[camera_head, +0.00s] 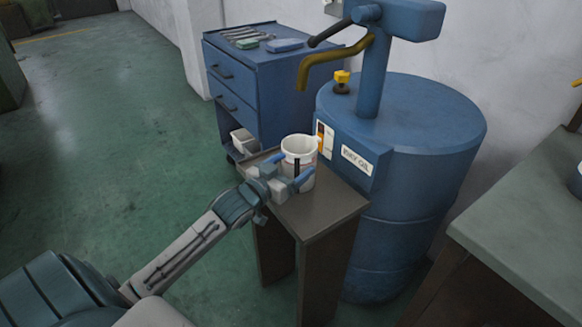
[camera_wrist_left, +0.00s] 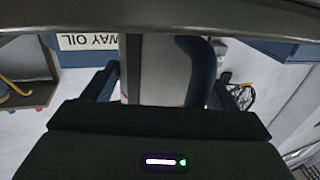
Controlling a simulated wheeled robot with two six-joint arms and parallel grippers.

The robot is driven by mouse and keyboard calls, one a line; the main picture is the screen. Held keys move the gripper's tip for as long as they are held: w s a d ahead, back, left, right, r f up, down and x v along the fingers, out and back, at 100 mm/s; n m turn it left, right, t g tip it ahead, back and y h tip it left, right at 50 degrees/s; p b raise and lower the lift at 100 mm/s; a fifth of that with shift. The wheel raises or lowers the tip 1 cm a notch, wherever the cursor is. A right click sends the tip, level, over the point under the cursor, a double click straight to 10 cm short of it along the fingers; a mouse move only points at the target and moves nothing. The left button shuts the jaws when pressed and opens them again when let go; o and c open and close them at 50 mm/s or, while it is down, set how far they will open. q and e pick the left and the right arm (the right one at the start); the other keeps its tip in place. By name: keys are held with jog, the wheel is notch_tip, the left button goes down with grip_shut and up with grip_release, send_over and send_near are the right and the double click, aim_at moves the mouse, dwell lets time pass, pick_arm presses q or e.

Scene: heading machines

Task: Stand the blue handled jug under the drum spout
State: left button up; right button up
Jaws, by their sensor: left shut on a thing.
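The pale jug (camera_head: 299,145) is upright at the small brown stand in front of the drum. A dark strip shows on its side in the head view, and its blue handle (camera_wrist_left: 200,70) shows in the left wrist view. My left gripper (camera_head: 287,176) is shut on the jug from the near left side. My right gripper is out of view.
The brown stand (camera_head: 325,215) has bare top to the right of the jug. The blue oil drum (camera_head: 425,135) with its pump stands behind it. A blue tool cabinet (camera_head: 225,77) is at back left, and a grey-green bench (camera_head: 530,215) at right. Floor on the left is open.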

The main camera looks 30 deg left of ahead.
pick_arm(q)
jog(key=o, duration=1)
jog(key=shift+o, duration=0.2)
jog(key=shift+r, duration=0.1)
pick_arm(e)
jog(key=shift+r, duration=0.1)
pick_arm(q)
jog(key=shift+s+a+p, duration=0.75)
jog(key=shift+s+p, duration=0.4)
jog(key=shift+s, duration=4.65)
jog(key=s+a+f+n+g+y, duration=0.3)
jog(key=s+f+n+y, duration=0.15)
jog(key=f+y, duration=0.2)
jog(key=s+d+f+m+g+h, duration=0.3)
jog(key=s+d+f+m+g, duration=0.1)
jog(key=s+d+f+g, duration=0.6)
jog(key=s+d+f, duration=0.1)
jog(key=s+d, duration=0.2)
jog(key=s, duration=0.2)
jog(key=shift+g+h, duration=0.35)
jog(key=shift+g, duration=0.05)
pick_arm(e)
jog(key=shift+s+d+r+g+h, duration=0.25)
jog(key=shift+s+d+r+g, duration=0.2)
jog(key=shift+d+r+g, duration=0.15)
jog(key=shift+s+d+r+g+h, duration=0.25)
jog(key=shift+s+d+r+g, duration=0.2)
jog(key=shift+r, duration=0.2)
